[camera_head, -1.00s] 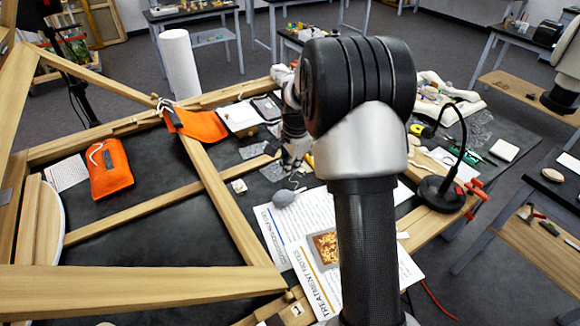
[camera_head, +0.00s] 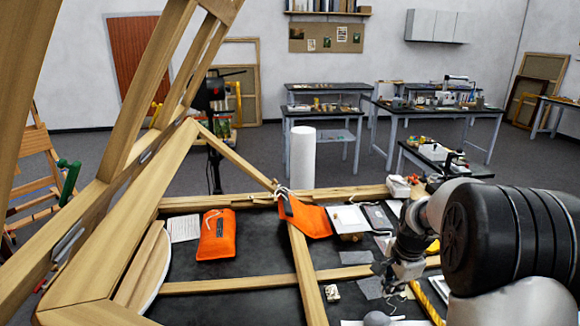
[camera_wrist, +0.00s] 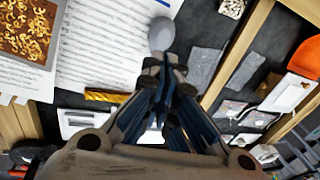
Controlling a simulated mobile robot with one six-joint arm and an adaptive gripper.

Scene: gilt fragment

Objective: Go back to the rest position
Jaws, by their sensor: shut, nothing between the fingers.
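My gripper (camera_head: 389,288) is at the right of the head view, over the dark table (camera_head: 210,285). Its dark, slim fingers are closed together and empty; they also show in the wrist view (camera_wrist: 165,65). The fingertips lie in line with a small grey bulb (camera_wrist: 161,33) in the wrist view; I cannot tell the height between them. The bulb also shows at the bottom edge of the head view (camera_head: 376,318). My arm's black and silver links fill the lower right of the head view.
A wooden frame (camera_head: 305,275) crosses the table, with tall beams at left. Printed sheets (camera_wrist: 112,50), grey pieces (camera_wrist: 204,66) and a yellow tool (camera_wrist: 105,96) lie near my gripper. A white roll (camera_head: 302,157) stands behind. Other tables are farther back.

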